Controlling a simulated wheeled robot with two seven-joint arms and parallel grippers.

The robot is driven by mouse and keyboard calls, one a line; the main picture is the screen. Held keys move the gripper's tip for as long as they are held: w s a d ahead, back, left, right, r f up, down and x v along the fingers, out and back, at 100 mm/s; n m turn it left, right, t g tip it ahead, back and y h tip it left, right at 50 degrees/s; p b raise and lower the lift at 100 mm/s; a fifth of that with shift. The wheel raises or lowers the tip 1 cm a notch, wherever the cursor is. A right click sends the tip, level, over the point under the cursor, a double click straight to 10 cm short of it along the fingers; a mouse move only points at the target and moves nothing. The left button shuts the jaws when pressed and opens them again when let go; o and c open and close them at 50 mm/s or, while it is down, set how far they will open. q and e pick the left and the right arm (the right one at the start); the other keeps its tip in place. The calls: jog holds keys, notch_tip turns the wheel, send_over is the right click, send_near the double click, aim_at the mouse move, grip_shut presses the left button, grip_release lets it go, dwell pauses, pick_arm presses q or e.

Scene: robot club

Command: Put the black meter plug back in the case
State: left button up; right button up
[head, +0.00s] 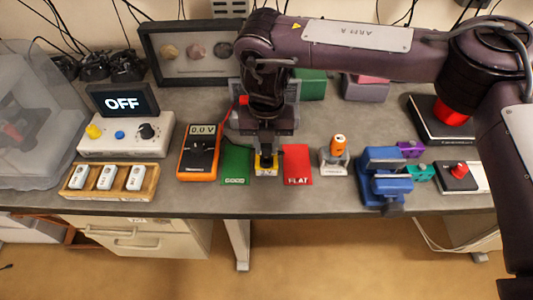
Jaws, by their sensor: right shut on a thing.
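The orange multimeter (199,152) lies on the grey bench left of centre, its screen reading 0.0 V. A red lead runs from it up toward my right arm. My right gripper (266,149) points down between the green card and the red card, just above a small yellow block. It is shut on a small dark thing that looks like the black meter plug; the fingers mostly hide it. I cannot tell whether the plug touches the block. I cannot make out which thing is the plug's case. My left gripper is out of view.
The green card (236,166) and red FLAT card (297,165) flank the yellow block (266,169). A holder (334,165) with an orange item and a blue vise (385,184) stand to the right. A wooden tray (148,189) of white modules is at left.

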jog(key=shift+r+p, duration=0.9)
jog(key=shift+r, duration=0.55)
